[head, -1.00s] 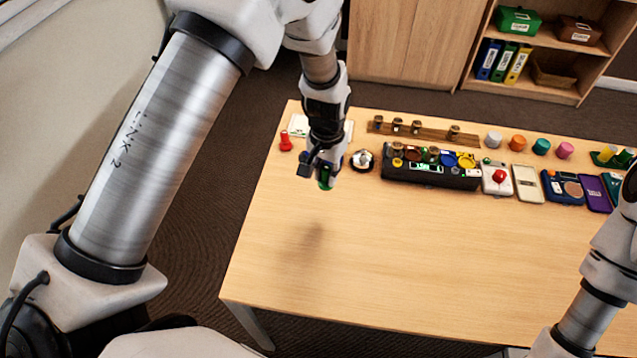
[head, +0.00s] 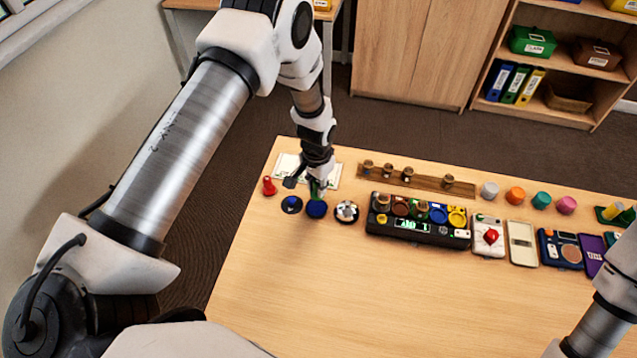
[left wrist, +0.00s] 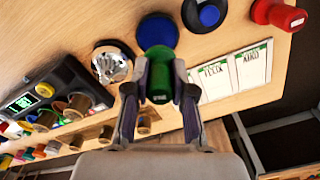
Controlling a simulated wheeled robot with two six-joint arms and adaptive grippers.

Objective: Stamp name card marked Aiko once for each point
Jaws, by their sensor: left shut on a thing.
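My left gripper (head: 317,183) is shut on a green stamp-like piece (left wrist: 160,84) at the back left of the table. A blue round piece (head: 316,208) shows just beyond the green piece, also in the left wrist view (left wrist: 157,31); I cannot tell whether they are joined. The name card marked Aiko (left wrist: 251,68) lies flat beside the card marked Felix (left wrist: 212,82), to the right of the gripper in the left wrist view. In the head view the cards (head: 287,162) are partly hidden behind the gripper. My right gripper is out of view.
A red stamp-like piece (head: 269,186) and a dark dish with a blue centre (head: 291,204) stand left of the gripper. A dish with a silver piece (head: 346,211) and a black device (head: 415,232) stand right. The table front (head: 330,290) is clear.

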